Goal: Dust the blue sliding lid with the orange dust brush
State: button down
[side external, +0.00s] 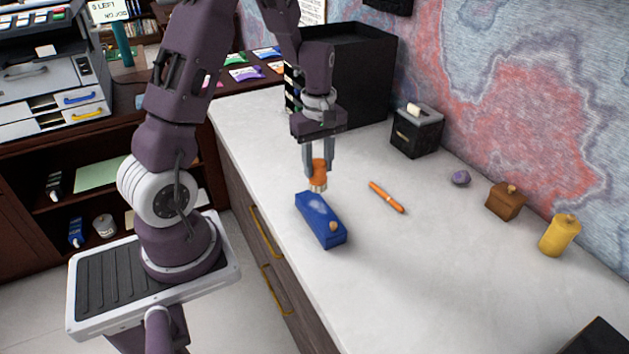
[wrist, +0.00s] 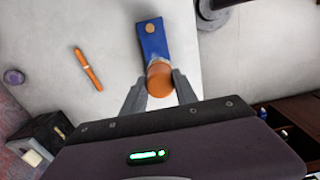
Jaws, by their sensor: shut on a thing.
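The blue sliding lid (side external: 317,218) is the top of a long blue box on the pale desk top. It has a pale, dusty-looking patch and a small round tan knob at its near end. The orange dust brush (side external: 319,173) is upright in my gripper (side external: 318,168), its pale bristles pointing down at the far end of the lid. I cannot tell whether the bristles touch the lid. In the wrist view the brush (wrist: 159,80) covers one end of the blue lid (wrist: 153,42), and the knob shows at the other end. My gripper's fingers are shut on the brush.
An orange pen (side external: 386,197) lies right of the box. A black box with a slot (side external: 417,132), a purple lump (side external: 460,178), a brown block (side external: 505,200) and a yellow cylinder (side external: 559,235) stand along the wall. A large black organizer (side external: 350,80) stands behind my gripper.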

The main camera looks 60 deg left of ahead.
aim_at(323, 188)
jog(key=shift+d, duration=0.3)
jog(key=shift+f, duration=4.05)
jog(key=shift+w+r, duration=0.4)
jog(key=shift+w, duration=0.1)
jog(key=shift+w+a, duration=0.1)
jog(key=shift+a, duration=0.2)
jog(key=shift+a+f, duration=0.1)
jog(key=shift+a, duration=0.2)
jog(key=shift+s+f, duration=0.2)
jog(key=shift+s, duration=0.35)
jog(key=shift+a, duration=0.3)
jog(key=shift+w+a, duration=0.1)
jog(key=shift+a, duration=0.1)
jog(key=shift+w, duration=0.4)
jog(key=shift+w+a+f, duration=0.1)
jog(key=shift+a, duration=0.2)
jog(key=shift+s+a, duration=0.2)
jog(key=shift+s, duration=0.4)
notch_tip(323, 188, up, 8)
